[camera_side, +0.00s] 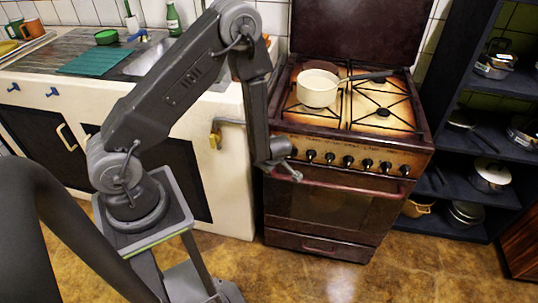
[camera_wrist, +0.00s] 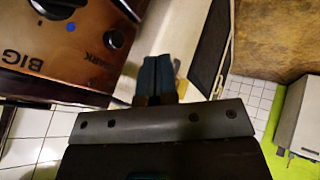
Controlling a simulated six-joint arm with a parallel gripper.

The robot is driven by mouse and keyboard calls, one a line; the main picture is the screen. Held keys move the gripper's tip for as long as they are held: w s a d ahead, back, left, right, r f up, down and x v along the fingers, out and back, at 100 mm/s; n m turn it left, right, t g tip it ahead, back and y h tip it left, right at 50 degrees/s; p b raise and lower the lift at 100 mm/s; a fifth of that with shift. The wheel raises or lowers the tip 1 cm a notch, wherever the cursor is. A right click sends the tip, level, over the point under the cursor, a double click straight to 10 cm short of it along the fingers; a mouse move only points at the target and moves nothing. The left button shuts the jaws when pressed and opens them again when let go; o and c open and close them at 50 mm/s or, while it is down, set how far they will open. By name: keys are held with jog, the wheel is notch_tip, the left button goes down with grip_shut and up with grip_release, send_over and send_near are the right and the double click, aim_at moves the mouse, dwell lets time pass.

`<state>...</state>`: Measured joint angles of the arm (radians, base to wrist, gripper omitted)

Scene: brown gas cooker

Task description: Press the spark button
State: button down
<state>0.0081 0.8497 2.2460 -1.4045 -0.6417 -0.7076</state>
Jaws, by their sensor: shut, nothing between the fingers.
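The cooker's control panel (camera_side: 350,150) carries a row of black knobs. In the wrist view the panel appears upside down, with a black round button (camera_wrist: 116,38) beside the partly visible lettering "ARK", at the panel's end. In the side view I cannot clearly make out this button beside my wrist. My gripper (camera_side: 296,177) is in front of the panel's left end, near the oven handle. In the wrist view its dark fingers (camera_wrist: 157,72) are together and empty. They point past the panel's end and appear apart from the button.
The oven handle (camera_side: 345,186) runs below the knobs. A cream pot (camera_side: 316,90) stands on the hob. A yellow-handled gas valve (camera_side: 215,136) is on the pipe to the left. Dark shelves (camera_side: 465,150) with pans stand right. The floor in front is clear.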

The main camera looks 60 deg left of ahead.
jog(key=shift+w+a+f, duration=0.35)
jog(key=shift+w+a, duration=0.25)
jog(key=shift+a, duration=0.1)
jog(key=shift+w+a+f, duration=0.35)
jog(key=shift+w+a, duration=0.2)
jog(key=shift+a, duration=0.1)
jog(key=shift+w+a+f, duration=0.35)
jog(key=shift+w+a, duration=0.25)
jog(key=shift+a, duration=0.1)
jog(key=shift+w+a+r, duration=0.1)
jog(key=shift+w+a, duration=0.65)
jog(key=shift+w, duration=0.05)
jog(key=s+d+r, duration=0.5)
jog(key=d+r, duration=0.2)
jog(key=d, duration=0.2)
jog(key=shift+r, duration=0.35)
